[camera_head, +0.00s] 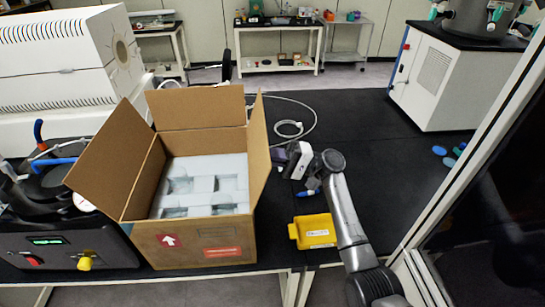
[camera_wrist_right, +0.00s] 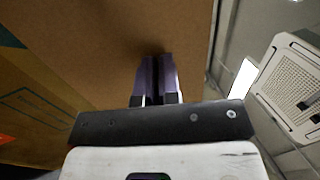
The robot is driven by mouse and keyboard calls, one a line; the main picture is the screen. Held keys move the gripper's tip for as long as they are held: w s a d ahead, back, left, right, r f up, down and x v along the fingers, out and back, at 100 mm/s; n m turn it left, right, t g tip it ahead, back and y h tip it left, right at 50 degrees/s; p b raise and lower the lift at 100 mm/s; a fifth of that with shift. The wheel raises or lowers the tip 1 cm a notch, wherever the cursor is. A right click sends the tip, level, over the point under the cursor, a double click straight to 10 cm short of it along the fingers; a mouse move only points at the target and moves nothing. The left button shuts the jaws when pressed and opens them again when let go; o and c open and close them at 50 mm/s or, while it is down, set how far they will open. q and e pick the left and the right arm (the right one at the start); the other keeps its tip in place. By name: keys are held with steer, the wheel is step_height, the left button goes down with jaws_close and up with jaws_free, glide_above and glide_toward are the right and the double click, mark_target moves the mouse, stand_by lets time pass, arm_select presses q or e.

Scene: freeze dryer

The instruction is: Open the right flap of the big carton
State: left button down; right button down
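The big carton (camera_head: 185,240) stands open on the black bench, with white foam (camera_head: 207,172) inside. Its right flap (camera_head: 258,150) stands up, leaning slightly outward. The left flap (camera_head: 110,160) spreads outward and the back flap (camera_head: 197,107) stands up. My right gripper (camera_head: 281,158) is just right of the right flap, on its outer side. In the right wrist view its two purple fingers (camera_wrist_right: 157,62) are together, with brown cardboard (camera_wrist_right: 110,45) close before the tips; contact is unclear. My left gripper is not in view.
A yellow tray (camera_head: 313,231) sits right of the carton. A white cable (camera_head: 288,128) lies behind my right gripper. A black device (camera_head: 70,245) and a white machine (camera_head: 60,70) stand left. The bench at right (camera_head: 370,130) is largely clear.

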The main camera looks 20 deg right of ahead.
steer(key=c, duration=1.3)
jaws_free()
steer(key=shift+d, duration=0.1)
steer(key=b+v, duration=0.2)
steer(key=v, duration=1.1)
steer(key=shift+s+d+f, duration=0.15)
steer(key=shift+d, duration=0.05)
